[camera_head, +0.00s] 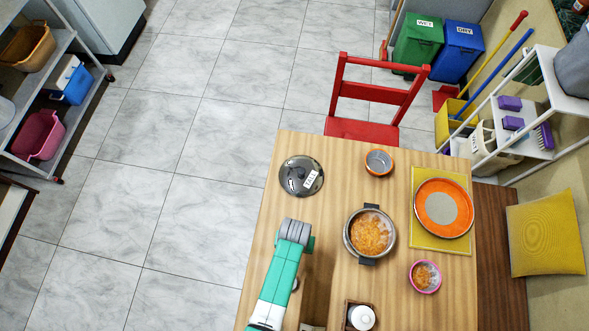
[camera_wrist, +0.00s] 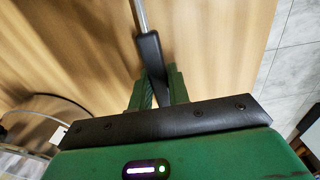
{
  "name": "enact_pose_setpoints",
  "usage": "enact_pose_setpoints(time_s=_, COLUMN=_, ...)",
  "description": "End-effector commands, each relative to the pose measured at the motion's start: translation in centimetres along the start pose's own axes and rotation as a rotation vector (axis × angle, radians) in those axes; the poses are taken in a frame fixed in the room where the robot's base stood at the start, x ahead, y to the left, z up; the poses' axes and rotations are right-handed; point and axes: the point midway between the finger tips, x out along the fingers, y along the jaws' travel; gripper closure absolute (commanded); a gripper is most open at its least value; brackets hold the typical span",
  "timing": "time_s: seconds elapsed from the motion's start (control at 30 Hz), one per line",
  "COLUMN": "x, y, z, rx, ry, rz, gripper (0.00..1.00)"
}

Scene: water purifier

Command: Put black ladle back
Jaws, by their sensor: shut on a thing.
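In the wrist view, my gripper (camera_wrist: 160,88) is shut on the black handle of the ladle (camera_wrist: 151,55). A grey metal shaft runs up from the handle and out of the top of that view, so the ladle's bowl is out of sight. The wooden table top lies behind it. In the head view, my arm reaches over the table's near left part and hides my gripper and the ladle. A pot with orange food (camera_head: 370,234) stands to the right of my arm.
On the table (camera_head: 330,165) are a dark lid (camera_head: 301,176), a small orange-rimmed bowl (camera_head: 379,162), an orange plate (camera_head: 444,208) on a yellow mat, a pink bowl (camera_head: 425,277) and a small tray with a white-lidded jar (camera_head: 362,317). A red chair (camera_head: 365,129) stands behind.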

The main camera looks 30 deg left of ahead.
Motion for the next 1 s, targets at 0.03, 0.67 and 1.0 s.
enact_pose_setpoints(time_s=0.03, x=-0.1, y=0.0, z=0.0, rx=0.0, ry=0.0, rz=0.0, gripper=1.0)
enact_pose_setpoints(time_s=0.67, x=-0.4, y=0.0, z=0.0, rx=0.0, ry=0.0, rz=0.0, gripper=0.6)
enact_pose_setpoints(time_s=1.0, x=-8.2, y=0.0, z=0.0, rx=0.0, ry=0.002, rz=0.001, gripper=0.6)
